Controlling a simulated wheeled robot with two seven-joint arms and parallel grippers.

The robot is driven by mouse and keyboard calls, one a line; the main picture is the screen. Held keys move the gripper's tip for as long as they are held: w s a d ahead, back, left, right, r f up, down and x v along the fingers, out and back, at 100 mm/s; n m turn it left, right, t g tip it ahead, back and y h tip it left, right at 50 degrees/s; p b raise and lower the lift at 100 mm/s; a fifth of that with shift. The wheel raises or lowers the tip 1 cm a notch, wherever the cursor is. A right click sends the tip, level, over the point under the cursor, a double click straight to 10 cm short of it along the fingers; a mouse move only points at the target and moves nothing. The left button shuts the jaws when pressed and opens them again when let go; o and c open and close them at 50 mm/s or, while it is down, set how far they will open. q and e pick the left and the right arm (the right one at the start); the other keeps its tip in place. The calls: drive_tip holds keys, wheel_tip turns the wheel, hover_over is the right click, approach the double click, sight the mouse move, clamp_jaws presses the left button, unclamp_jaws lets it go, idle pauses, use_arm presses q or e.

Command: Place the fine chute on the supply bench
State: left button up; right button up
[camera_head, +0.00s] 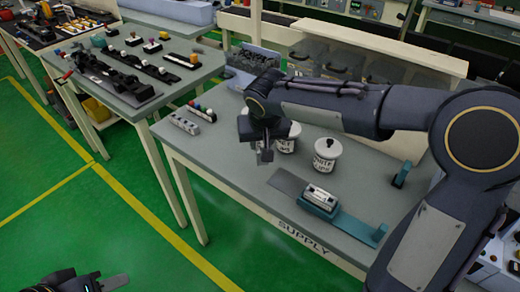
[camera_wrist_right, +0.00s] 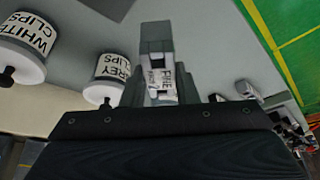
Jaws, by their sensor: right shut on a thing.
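My right gripper (camera_head: 264,152) is over the grey top of the supply bench (camera_head: 232,158), which has SUPPLY written on its front edge. In the right wrist view its jaws are shut on a small grey piece with a white label that reads FINE, the fine chute (camera_wrist_right: 157,45). In the head view the chute is mostly hidden by the gripper. I cannot tell whether it touches the bench. My left gripper (camera_head: 112,283) is at the bottom left over the green floor, away from the bench; its jaws are partly cut off.
Two white jars stand near the right gripper; the WHITE CLIPS jar (camera_head: 323,158) is the clearer one. A teal fixture (camera_head: 345,222) holding a white part lies at the front right. Small knobbed strips (camera_head: 185,124) lie at the left end. Bare bench top lies between.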

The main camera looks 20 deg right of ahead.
drive_tip(key=shift+w+f, duration=0.55)
drive_tip(key=shift+f, duration=0.05)
drive_tip(key=x, duration=0.3)
drive_tip(key=shift+s+f, duration=0.15)
drive_tip(key=shift+f, duration=0.45)
drive_tip(key=shift+f+b, duration=0.2)
drive_tip(key=shift+b, duration=0.15)
drive_tip(key=o, duration=1.1)
drive_tip(key=shift+c, duration=0.2)
drive_tip(key=shift+r, duration=0.1)
